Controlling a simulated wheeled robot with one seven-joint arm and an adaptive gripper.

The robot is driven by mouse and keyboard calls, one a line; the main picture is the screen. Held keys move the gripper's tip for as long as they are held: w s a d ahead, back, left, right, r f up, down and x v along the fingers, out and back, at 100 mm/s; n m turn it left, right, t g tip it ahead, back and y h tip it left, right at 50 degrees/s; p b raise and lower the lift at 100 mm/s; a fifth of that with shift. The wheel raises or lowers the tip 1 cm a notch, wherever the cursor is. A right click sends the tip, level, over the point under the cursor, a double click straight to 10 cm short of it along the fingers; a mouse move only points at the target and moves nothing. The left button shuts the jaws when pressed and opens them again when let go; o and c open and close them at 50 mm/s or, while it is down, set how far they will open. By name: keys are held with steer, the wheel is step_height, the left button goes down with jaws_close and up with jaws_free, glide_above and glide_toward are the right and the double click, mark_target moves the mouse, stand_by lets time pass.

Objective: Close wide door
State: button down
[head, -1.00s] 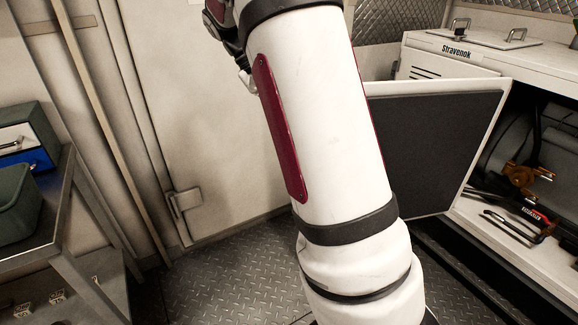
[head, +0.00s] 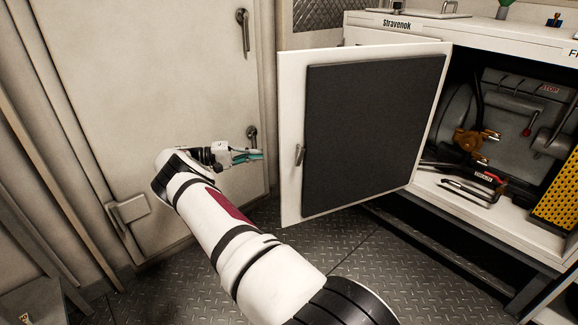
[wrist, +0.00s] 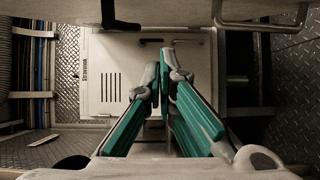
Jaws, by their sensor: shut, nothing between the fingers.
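The wide door (head: 292,90) is a white panel with a dark grey inner lining (head: 372,135). It stands wide open, swung out from the right side of its edge at the white cabinet (head: 480,218). A small metal handle (head: 299,155) shows near its free left edge. My gripper (head: 262,155) is left of that free edge, apart from it in the picture, and points right. In the wrist view its teal fingers (wrist: 160,78) are close together with nothing between them.
The open cabinet bay holds an orange-brown clamp-like part (head: 470,142), cables and a yellow perforated panel (head: 560,195). A tall beige door (head: 150,90) stands behind my arm. Tread-plate floor (head: 370,262) is clear below the wide door.

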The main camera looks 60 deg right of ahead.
mark_target(290, 160)
steer(key=shift+s+d+f+p, duration=0.15)
steer(key=shift+s+d, duration=0.65)
steer(key=shift+s, duration=0.95)
steer(key=shift+s+d+f+p, duration=0.15)
steer(key=shift+s+d, duration=0.6)
steer(key=shift+s, duration=1.05)
steer(key=shift+s+d+f+p, duration=0.15)
steer(key=shift+s+d, duration=0.65)
steer(key=shift+s, duration=0.95)
steer(key=shift+a, duration=0.1)
